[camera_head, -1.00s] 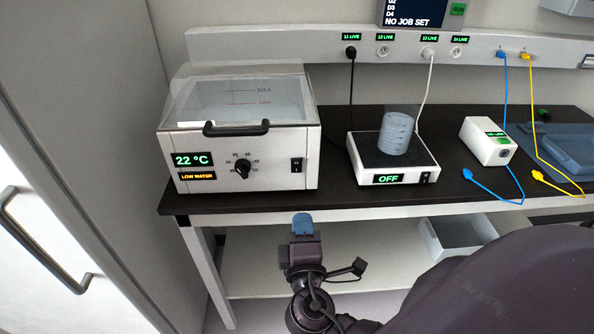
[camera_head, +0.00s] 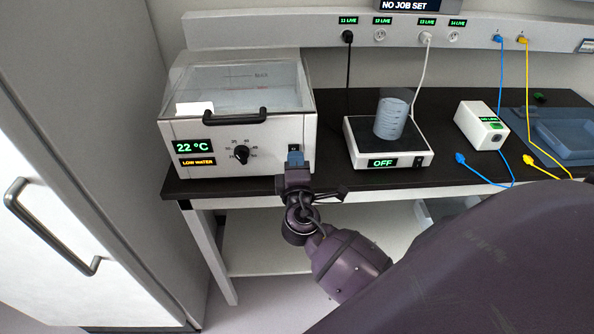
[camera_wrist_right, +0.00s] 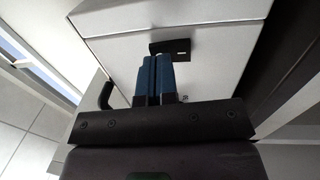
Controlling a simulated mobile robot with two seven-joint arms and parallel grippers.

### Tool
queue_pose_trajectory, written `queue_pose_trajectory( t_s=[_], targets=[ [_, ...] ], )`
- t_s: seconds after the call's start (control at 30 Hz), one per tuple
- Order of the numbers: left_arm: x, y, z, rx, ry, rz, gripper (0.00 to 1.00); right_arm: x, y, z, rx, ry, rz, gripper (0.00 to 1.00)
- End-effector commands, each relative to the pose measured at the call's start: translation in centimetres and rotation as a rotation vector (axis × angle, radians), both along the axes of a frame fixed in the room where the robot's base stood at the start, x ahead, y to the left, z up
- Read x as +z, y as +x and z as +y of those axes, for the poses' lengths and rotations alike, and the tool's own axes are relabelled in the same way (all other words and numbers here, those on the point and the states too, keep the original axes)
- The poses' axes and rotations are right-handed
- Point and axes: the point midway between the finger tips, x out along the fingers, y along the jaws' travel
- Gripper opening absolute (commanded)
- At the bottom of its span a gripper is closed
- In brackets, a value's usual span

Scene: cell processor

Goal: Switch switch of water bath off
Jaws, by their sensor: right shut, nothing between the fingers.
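The water bath (camera_head: 270,170) is a white box with a clear lid and black handle at the left of the dark bench. Its displays read 22 °C and LOW WATER, and a black dial (camera_head: 241,154) sits on its front. In the wrist view the fingertips (camera_wrist_right: 155,60) overlap the switch plate; contact cannot be told. My left gripper is not in view.
A hot plate (camera_head: 350,135) reading OFF, with a beaker (camera_head: 391,118) on it, stands right of the bath. A tall white cabinet (camera_head: 90,150) stands at the left.

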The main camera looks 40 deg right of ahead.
Motion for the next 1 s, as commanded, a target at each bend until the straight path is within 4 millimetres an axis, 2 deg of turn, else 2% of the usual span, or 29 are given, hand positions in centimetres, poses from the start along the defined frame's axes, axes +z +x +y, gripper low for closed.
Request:
queue_pose_trajectory(
  t_s=[0.2, 0.63, 1.0],
  targets=[
    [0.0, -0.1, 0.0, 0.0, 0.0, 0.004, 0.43, 0.1, 1.0, -0.6, 0.0, 0.001, 0.001, 0.0],
    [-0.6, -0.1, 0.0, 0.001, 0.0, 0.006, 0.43, 0.2, 1.5, -0.9, -0.002, 0.004, -0.002, 0.0],
    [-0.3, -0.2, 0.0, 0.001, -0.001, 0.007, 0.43, 0.4, 1.5, -1.0, -0.001, 0.0, -0.001, 0.0]
  ],
)
